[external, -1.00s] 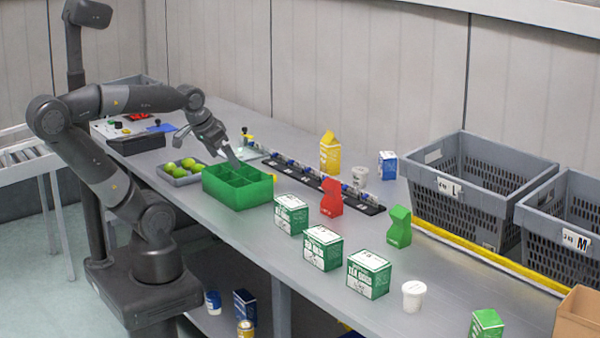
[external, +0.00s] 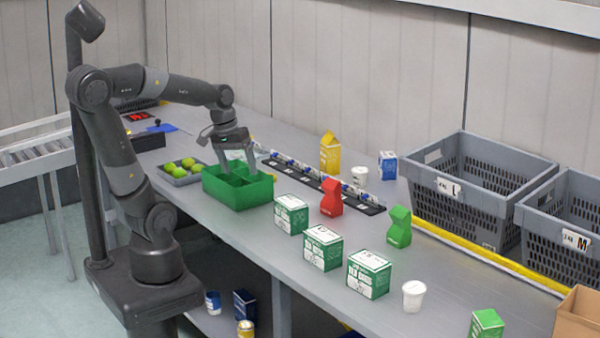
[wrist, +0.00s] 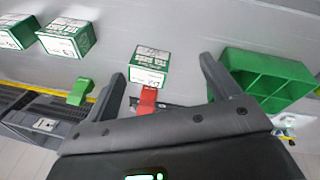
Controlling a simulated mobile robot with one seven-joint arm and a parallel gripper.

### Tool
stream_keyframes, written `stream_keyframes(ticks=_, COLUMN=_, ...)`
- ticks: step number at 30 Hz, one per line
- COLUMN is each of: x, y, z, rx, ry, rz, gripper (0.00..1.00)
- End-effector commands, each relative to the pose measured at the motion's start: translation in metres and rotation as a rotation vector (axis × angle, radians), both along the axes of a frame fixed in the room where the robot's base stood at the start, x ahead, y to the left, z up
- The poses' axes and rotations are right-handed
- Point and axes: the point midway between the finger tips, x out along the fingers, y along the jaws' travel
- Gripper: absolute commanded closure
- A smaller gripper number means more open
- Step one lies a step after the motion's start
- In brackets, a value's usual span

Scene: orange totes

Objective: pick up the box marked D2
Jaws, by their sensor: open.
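Three green-and-white boxes stand in a row on the bench: one nearest the green bin (external: 291,214), a middle one (external: 322,248) and one farthest right (external: 368,275). In the wrist view, the box nearest the bin (wrist: 149,66) shows between and beyond my fingers. Its small label may read D2, but it is too blurred to be sure. The other two boxes (wrist: 67,38) (wrist: 14,32) are at the upper left there. My gripper (external: 238,164) is open and empty, pointing down over the green bin, left of the boxes.
The divided green bin (external: 237,195) stands beside the nearest box. A red carton (external: 331,198) and green carton (external: 399,228) stand behind the row. A white cup (external: 413,296) is at the right. Grey crates (external: 455,215) stand at the back right.

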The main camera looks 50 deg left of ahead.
Motion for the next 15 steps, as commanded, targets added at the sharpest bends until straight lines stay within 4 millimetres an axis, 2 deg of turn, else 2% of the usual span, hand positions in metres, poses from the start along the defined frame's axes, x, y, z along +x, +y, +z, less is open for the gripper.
stream_keyframes(ticks=6, x=0.033, y=-0.014, z=-0.025, rx=-0.198, ry=0.231, rz=0.22, gripper=0.18)
stream_keyframes(ticks=15, x=0.08, y=-0.027, z=-0.053, rx=-0.499, ry=0.546, rz=0.508, gripper=0.18)
